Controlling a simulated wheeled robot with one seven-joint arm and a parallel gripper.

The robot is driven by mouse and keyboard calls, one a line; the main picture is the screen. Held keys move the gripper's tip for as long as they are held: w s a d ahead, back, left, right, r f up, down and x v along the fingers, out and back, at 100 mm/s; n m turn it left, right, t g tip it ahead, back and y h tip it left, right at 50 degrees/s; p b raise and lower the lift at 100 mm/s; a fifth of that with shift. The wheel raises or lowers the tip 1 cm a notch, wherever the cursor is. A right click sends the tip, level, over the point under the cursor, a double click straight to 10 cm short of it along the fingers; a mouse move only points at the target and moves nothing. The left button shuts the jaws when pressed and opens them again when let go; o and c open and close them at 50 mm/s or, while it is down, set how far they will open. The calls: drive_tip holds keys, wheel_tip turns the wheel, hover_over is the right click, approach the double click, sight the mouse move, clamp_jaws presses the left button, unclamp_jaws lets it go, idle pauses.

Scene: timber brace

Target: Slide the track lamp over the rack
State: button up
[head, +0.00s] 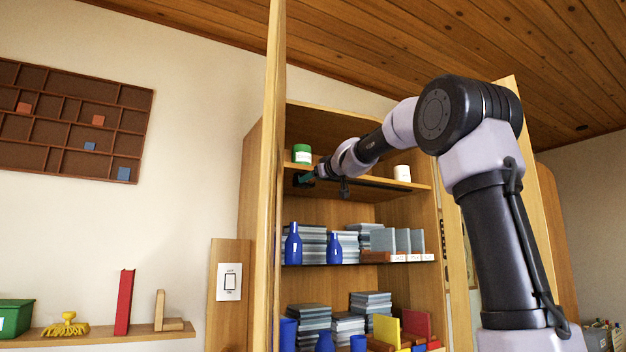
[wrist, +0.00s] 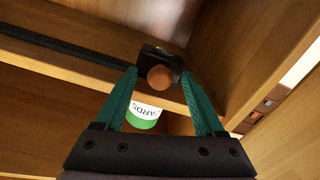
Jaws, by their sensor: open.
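The track lamp (wrist: 151,56) is a small black block with a round orange-brown knob. In the wrist view it sits on a dark rail (wrist: 60,48) under the upper shelf, near the end by the cabinet's side wall. My gripper (wrist: 159,76) has its green fingers spread, one on each side of the knob; I cannot tell whether they touch it. In the head view my gripper (head: 307,177) is at the left end of the rail (head: 385,185), and the lamp is hard to make out. A brown rack (head: 375,257) with upright grey pieces stands on the middle shelf, right of the lamp.
A green-and-white jar (head: 302,153) and a white jar (head: 402,172) stand on the upper shelf. Blue bottles (head: 293,244) and grey stacks fill the middle shelf. Another group of coloured pieces (head: 415,325) is below. The open cabinet door (head: 272,180) stands left of my gripper.

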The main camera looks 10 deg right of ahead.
clamp_jaws()
idle(1.5)
